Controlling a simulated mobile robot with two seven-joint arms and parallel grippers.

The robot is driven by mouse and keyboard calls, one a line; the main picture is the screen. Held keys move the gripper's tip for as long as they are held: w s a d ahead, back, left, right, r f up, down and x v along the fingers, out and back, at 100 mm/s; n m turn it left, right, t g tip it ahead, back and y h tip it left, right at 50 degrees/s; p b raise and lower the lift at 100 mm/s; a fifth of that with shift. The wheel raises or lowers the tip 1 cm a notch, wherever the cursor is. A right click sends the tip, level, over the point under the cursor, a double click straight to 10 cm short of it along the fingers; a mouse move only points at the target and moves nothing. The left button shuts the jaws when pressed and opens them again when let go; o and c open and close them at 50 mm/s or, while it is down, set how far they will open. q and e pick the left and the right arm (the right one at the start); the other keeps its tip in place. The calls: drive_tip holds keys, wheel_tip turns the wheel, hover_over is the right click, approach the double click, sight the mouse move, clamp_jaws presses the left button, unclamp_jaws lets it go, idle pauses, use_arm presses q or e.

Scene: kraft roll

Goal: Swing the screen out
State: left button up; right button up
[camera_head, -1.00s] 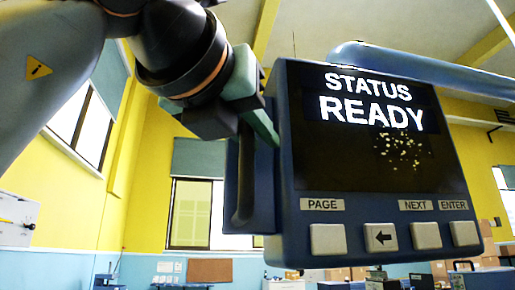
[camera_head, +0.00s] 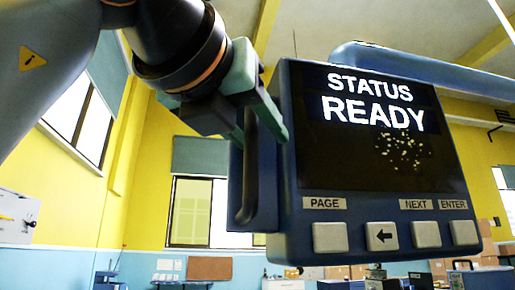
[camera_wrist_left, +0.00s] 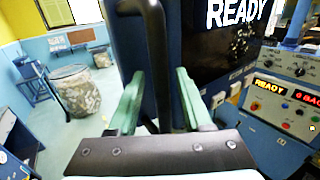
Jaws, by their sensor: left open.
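The screen (camera_head: 375,160) is a dark blue panel that reads "STATUS READY", with a row of buttons below. A dark upright handle (camera_head: 246,190) stands out from its left side. My left gripper (camera_head: 262,130) is at the upper part of the handle, with its green fingers open. In the left wrist view, the handle (camera_wrist_left: 158,55) runs between the two spread fingers, with a gap visible on each side. The screen (camera_wrist_left: 228,35) fills the upper middle there. How deep the handle sits between the fingers is hard to tell. My right gripper is not in view.
A blue overhead arm (camera_head: 425,68) runs behind the screen's top. In the left wrist view, a control panel (camera_wrist_left: 285,95) with lit displays is at the right, and a patterned drum (camera_wrist_left: 75,90) stands on the floor at the left. Open floor lies around the drum.

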use_arm(q)
drive_tip(key=b+v, duration=0.2)
drive_tip(key=v, duration=1)
drive_tip(key=shift+s+a, duration=0.2)
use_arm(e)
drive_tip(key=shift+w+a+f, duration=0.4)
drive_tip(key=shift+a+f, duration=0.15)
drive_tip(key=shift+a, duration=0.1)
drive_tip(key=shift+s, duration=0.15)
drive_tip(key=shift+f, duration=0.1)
